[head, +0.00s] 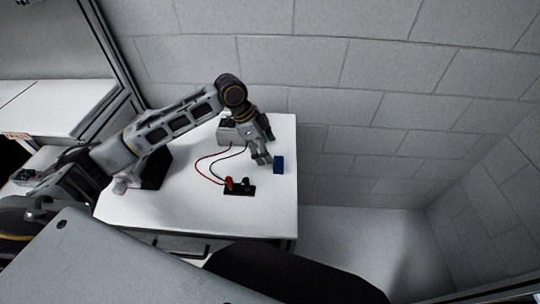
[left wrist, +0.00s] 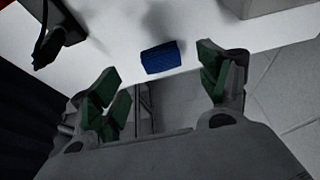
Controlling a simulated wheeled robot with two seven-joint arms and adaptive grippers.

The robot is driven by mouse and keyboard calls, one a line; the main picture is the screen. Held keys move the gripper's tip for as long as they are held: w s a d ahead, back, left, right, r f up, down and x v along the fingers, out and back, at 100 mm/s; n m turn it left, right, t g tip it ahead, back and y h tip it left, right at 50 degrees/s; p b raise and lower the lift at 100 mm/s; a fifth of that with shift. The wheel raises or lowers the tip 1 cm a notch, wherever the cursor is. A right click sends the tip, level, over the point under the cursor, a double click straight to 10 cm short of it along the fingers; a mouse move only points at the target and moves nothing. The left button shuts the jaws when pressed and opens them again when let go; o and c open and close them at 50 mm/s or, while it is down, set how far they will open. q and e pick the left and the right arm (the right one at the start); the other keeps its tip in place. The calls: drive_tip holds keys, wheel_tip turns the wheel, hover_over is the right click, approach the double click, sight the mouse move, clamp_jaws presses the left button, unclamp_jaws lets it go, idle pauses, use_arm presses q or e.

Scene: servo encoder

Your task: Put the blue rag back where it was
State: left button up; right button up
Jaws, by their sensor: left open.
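The blue rag (head: 279,165) is a small dark blue block shape lying on the white table (head: 160,205), near its right edge. My left gripper (head: 262,160) is just to the left of the rag in the head view. In the left wrist view the rag (left wrist: 162,57) lies on the table beyond and between the spread green-padded fingers of the left gripper (left wrist: 160,85). The fingers are open and empty, apart from the rag. My right gripper is not in view.
A black board with red and black plugs (head: 240,187) lies on the table, with red and black wires running to a grey box (head: 228,132). A black box (head: 154,168) stands at the left. A brick wall (head: 400,110) is behind.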

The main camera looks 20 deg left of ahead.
use_arm(q)
drive_tip(key=v, duration=0.5)
drive_tip(key=shift+a+r, duration=0.1)
drive_tip(key=shift+r, duration=0.05)
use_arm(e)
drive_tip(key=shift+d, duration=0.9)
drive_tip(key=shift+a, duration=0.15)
